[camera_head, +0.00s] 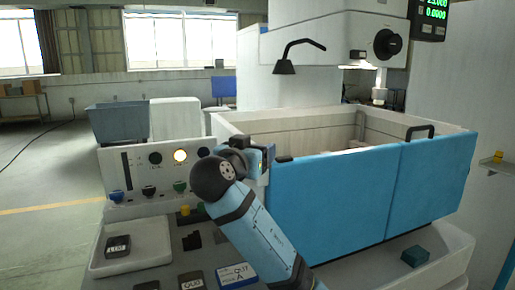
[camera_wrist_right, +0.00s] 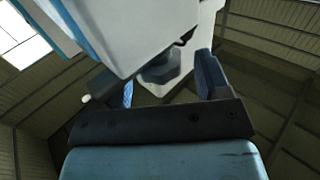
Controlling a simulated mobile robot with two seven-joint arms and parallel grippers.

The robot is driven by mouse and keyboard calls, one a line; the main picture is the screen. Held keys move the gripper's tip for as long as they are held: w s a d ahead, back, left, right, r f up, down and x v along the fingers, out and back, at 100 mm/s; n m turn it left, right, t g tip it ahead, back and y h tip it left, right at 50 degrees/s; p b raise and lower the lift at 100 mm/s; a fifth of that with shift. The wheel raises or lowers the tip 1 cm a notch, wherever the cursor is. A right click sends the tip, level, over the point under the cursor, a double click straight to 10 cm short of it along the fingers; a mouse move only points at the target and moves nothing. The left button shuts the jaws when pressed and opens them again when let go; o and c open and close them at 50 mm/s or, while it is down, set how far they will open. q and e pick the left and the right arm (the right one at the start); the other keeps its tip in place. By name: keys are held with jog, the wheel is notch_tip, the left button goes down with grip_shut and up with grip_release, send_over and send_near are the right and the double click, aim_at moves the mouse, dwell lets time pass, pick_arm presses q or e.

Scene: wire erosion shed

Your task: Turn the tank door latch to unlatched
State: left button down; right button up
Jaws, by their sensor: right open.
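The tank's blue door (camera_head: 335,195) stands upright across the tank's front. A small dark piece (camera_head: 284,158) sits at its top left edge; I cannot tell if it is the latch. My right gripper (camera_head: 264,157) is at the tank's front left corner, and my wrist hides most of it. In the right wrist view its fingers (camera_wrist_right: 166,88) are open. A dark rounded knob-like part (camera_wrist_right: 160,70), perhaps the latch, shows between and beyond them under a pale body. I cannot tell whether the fingers touch it. My left gripper is not in view.
A second blue panel (camera_head: 432,178) with a black handle (camera_head: 421,131) adjoins on the right. Left of the tank is a control panel (camera_head: 140,172) with knobs and lamps. A white tray (camera_head: 150,248) with a labelled block lies in front. A dark teal block (camera_head: 415,256) lies at lower right.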

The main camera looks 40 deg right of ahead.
jog(key=v, duration=1.2)
